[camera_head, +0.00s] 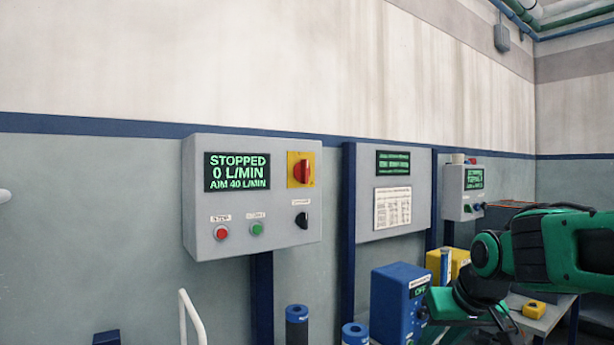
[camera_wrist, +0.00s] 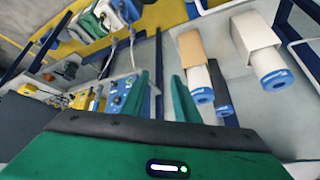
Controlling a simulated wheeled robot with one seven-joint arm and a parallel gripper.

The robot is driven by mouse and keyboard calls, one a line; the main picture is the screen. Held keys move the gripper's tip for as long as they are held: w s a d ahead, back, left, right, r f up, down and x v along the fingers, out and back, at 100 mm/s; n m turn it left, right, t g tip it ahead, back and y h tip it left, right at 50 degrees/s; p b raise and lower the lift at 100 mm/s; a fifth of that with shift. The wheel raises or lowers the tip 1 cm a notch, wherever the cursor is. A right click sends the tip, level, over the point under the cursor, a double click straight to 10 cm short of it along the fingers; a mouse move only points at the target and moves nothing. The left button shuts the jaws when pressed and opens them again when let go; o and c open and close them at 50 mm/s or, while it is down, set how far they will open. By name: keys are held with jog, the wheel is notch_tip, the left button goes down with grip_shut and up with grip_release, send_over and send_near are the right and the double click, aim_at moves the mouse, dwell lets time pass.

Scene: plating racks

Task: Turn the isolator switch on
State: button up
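The isolator switch (camera_head: 301,170) is a red rotary handle on a yellow plate, at the upper right of a grey control box (camera_head: 230,238) on the wall. Its handle looks roughly upright. The box's display (camera_head: 237,172) reads STOPPED, 0 L/MIN, AIM 40 L/MIN. Below are a red button (camera_head: 221,233), a green button (camera_head: 257,229) and a black knob (camera_head: 302,220). My gripper (camera_wrist: 161,78) is open and empty in the wrist view, its two green fingers apart. My arm is at the lower right of the head view, well away from the switch. The switch is not recognisable in the wrist view.
A grey panel with a display and a paper sheet (camera_head: 392,207) hangs right of the box, with another control box (camera_head: 462,193) beyond. A blue box (camera_head: 397,300) reading OFF stands near my arm. White cylinders with blue ends (camera_wrist: 272,72) show in the wrist view.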

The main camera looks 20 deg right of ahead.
jog(key=w+a+r+n+t, duration=0.1)
jog(key=w+a+r+t, duration=0.15)
jog(key=w+r, duration=0.45)
jog(key=n+t+y, duration=0.6)
jog(key=t, duration=0.2)
send_near(308, 170)
jog(key=x, duration=0.9)
jog(key=shift+w+a, duration=0.1)
jog(key=shift+w, duration=0.1)
grip_shut()
